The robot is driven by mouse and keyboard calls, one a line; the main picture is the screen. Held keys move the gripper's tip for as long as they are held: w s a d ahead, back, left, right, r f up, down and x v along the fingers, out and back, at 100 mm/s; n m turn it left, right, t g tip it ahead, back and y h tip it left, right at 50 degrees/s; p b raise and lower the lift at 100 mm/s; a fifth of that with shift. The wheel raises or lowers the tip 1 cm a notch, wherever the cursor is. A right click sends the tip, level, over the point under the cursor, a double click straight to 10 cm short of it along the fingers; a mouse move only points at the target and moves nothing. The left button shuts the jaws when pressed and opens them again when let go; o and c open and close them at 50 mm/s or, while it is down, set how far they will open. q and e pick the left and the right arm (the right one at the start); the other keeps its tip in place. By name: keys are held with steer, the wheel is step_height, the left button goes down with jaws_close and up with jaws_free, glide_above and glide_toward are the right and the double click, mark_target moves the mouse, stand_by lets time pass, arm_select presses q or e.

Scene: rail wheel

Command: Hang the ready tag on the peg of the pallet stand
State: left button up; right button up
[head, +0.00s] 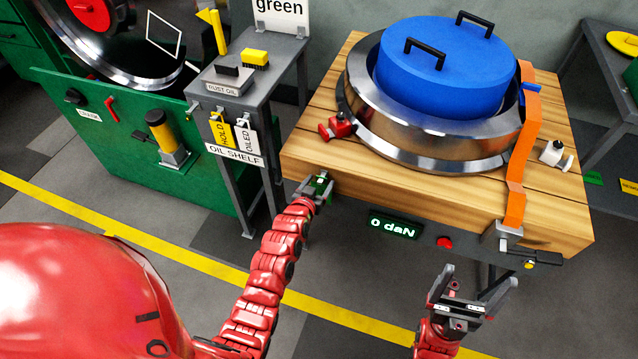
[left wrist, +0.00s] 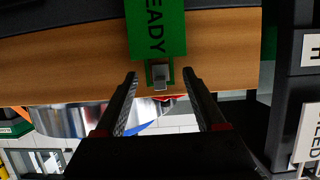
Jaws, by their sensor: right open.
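The green ready tag (left wrist: 156,30) shows in the left wrist view against the wooden side of the pallet stand (left wrist: 225,45). The grey peg (left wrist: 160,75) shows within the opening at the tag's end, so the tag appears to hang around it. My left gripper (left wrist: 160,100) is open, its fingers apart on either side below the peg in that view, with nothing between their tips. In the head view my left gripper (head: 320,187) is at the stand's left front corner and partly hides the tag. My right gripper (head: 474,292) is open and empty in front of the stand (head: 415,192).
The oil shelf (head: 248,110) with hold and oiled tags stands close to the left. A steel wheel ring (head: 425,145) with a blue weight (head: 440,75) and an orange strap (head: 522,150) rests on the stand. A "0 daN" display (head: 393,226) is on its front.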

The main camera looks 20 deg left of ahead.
stand_by(0.3)
arm_select(q)
steer(key=b+v, duration=0.2)
steer(key=v, duration=1.5)
steer(key=shift+s+r, duration=0.1)
steer(key=shift+s, duration=0.05)
